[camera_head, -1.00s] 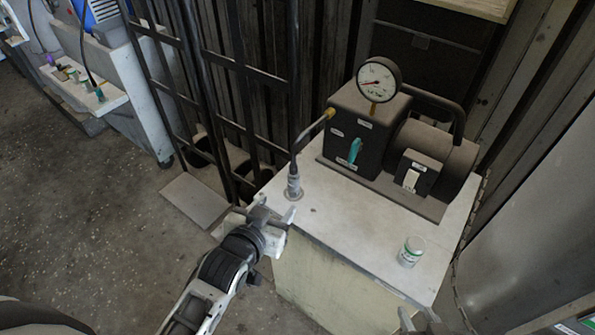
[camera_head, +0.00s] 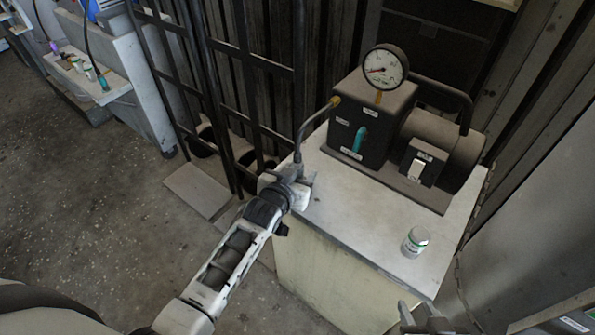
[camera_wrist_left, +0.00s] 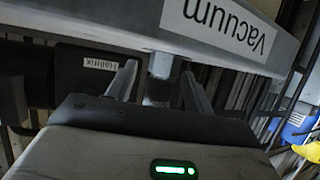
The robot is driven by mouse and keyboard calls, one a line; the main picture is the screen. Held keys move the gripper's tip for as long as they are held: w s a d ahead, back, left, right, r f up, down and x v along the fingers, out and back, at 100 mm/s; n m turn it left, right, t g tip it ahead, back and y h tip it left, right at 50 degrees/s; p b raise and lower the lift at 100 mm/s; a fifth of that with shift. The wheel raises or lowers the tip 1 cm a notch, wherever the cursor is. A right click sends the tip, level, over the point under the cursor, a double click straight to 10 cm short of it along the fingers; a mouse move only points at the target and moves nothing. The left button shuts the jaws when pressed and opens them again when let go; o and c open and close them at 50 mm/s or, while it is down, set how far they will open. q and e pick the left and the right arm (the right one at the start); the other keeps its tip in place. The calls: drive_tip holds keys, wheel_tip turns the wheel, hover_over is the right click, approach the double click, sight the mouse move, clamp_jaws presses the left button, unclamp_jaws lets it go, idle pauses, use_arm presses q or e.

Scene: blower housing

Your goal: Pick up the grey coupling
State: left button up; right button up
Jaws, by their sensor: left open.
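The grey coupling (camera_head: 297,168) is at the lower end of the hose, near the left corner of the cabinet top, and is partly hidden by my left gripper (camera_head: 303,180). In the left wrist view a grey piece that appears to be the coupling (camera_wrist_left: 160,66) sits between the two fingertips of my left gripper (camera_wrist_left: 158,82). Those fingers are open, with a gap visible on each side of it. My right gripper (camera_head: 418,316) shows only in part at the bottom edge of the head view, away from the coupling; its jaw state is unclear.
The hose (camera_head: 312,122) runs up to a dark pump unit (camera_head: 375,115) with a round gauge (camera_head: 385,68). A dark metal rack (camera_head: 245,80) stands behind on the left.

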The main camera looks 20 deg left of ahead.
sight(297, 153)
use_arm(q)
drive_tip(key=shift+c, duration=0.3)
clamp_jaws()
wheel_tip(297, 153, up, 10)
drive_tip(key=shift+r+p, duration=0.1)
drive_tip(key=shift+p, duration=0.55)
